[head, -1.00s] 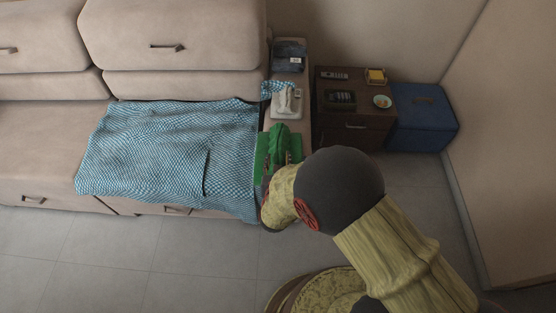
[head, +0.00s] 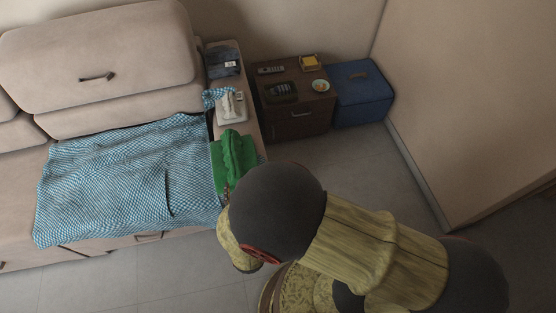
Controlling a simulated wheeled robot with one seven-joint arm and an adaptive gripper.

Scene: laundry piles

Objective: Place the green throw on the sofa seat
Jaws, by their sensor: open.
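The green throw (head: 232,152) lies bunched on the sofa's right armrest, partly hidden by my arm. The beige sofa seat (head: 20,190) is mostly covered at this end by a blue-and-white checked cloth (head: 120,180). My gripper (head: 227,193) is at the near end of the green throw, by the armrest's front. It is open, and mostly hidden behind my arm's dark joint. I cannot tell whether its fingers touch the throw.
Folded dark clothing (head: 224,64) and a white item (head: 232,107) lie farther back on the armrest. A dark side cabinet (head: 296,125) with small items and a blue box (head: 362,95) stand right of the sofa. The floor at lower left is clear.

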